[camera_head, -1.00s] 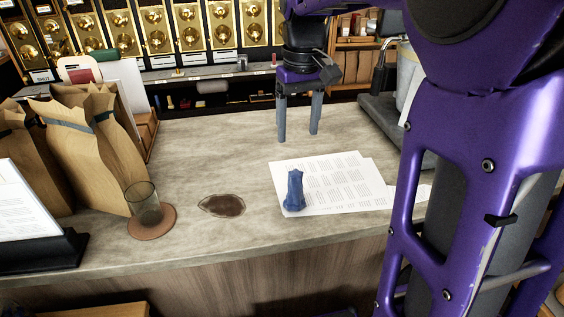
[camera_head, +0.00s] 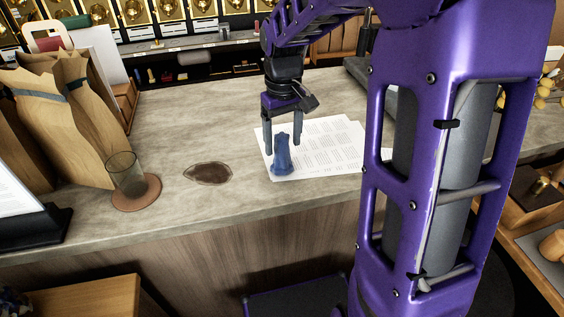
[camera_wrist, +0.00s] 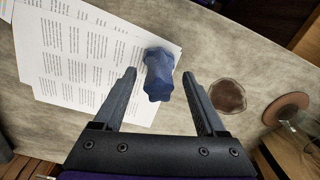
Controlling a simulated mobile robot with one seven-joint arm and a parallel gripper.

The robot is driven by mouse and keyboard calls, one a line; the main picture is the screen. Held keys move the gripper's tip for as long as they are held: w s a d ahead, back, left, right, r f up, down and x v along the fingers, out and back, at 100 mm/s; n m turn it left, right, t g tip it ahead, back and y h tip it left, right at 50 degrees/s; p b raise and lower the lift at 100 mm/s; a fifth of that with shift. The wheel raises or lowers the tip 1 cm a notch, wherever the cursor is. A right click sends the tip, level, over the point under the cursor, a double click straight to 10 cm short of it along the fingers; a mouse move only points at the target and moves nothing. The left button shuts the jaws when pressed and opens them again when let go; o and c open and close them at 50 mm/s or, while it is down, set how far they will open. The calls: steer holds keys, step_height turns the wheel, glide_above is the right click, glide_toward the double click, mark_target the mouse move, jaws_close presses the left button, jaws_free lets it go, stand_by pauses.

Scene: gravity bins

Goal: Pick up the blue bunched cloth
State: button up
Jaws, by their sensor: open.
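The blue bunched cloth (camera_head: 282,155) stands upright on the left part of the printed papers (camera_head: 325,150) on the counter. My gripper (camera_head: 283,148) is open and empty, with its fingers pointing down close to the cloth in the head view. In the wrist view the cloth (camera_wrist: 158,74) lies ahead of and between the two open fingertips (camera_wrist: 160,75), and no contact is visible. The exact height of the fingers above the counter is hard to tell.
A brown spill (camera_head: 208,173) lies left of the cloth. A glass (camera_head: 125,172) stands on a round coaster (camera_head: 137,194) farther left, by paper bags (camera_head: 65,125). The counter (camera_head: 190,115) behind the spill is bare.

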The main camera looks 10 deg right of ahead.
mark_target(282, 151)
steer(key=f, duration=0.4)
steer(key=shift+w, duration=0.25)
jaws_close()
stand_by(1.1)
